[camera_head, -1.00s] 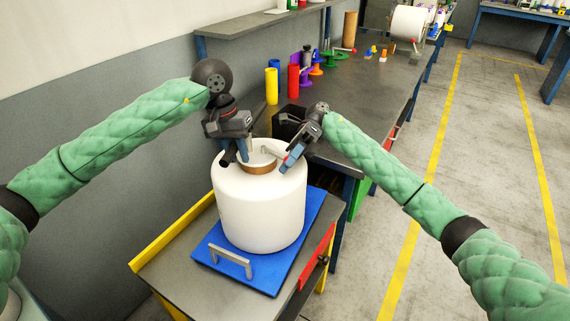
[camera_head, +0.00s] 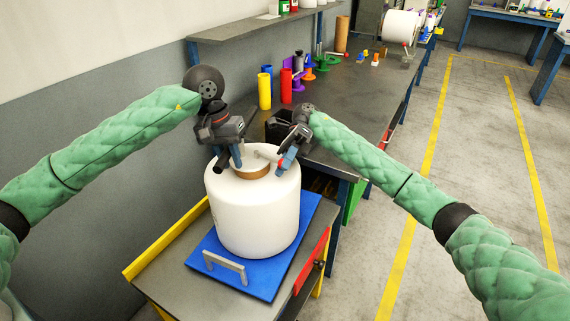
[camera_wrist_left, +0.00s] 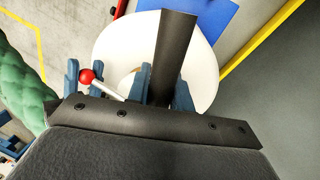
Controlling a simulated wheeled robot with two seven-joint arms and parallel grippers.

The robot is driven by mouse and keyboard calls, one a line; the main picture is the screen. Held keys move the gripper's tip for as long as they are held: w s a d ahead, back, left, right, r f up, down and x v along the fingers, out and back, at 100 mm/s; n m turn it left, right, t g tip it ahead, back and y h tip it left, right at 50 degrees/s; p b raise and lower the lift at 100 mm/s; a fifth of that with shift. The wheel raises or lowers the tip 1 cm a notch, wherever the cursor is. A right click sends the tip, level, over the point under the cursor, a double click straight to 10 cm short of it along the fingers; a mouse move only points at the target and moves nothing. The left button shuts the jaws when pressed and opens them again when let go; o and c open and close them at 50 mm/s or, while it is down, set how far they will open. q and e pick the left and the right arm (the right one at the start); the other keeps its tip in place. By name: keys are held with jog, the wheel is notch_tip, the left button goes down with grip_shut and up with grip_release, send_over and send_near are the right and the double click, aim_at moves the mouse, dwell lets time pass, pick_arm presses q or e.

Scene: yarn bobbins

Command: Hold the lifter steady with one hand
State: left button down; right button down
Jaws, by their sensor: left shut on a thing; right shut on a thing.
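A large white bobbin (camera_head: 252,215) stands upright with a brown core (camera_head: 252,172) in its top. The grey lifter (camera_head: 266,154) shows only partly above the core, between my grippers. My left gripper (camera_head: 238,163) is shut on the lifter on the left side of the core. My right gripper (camera_head: 284,167) is shut at the right side of the core, seemingly on the lifter too; its fingers hide the grip. In the left wrist view, a pale rod with a red ball (camera_wrist_left: 87,76) lies beside blue fingers, over the bobbin (camera_wrist_left: 203,60).
The bobbin stands on a blue board (camera_head: 262,277) with a grey handle (camera_head: 224,265), on a grey cart with a yellow edge (camera_head: 160,243). The workbench (camera_head: 350,110) behind holds a yellow tube (camera_head: 264,91), a red tube (camera_head: 286,86) and small parts. The floor at right is clear.

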jog(key=shift+w+d+f, duration=0.1)
jog(key=shift+d+f, duration=0.05)
jog(key=shift+d, duration=0.05)
dwell(0.5)
jog(key=c, duration=1.2)
grip_release()
jog(key=shift+a, duration=0.2)
jog(key=shift+v, duration=5.4)
jog(key=shift+w+d+r, duration=0.25)
jog(key=shift+w, duration=0.2)
jog(key=shift+c, duration=0.2)
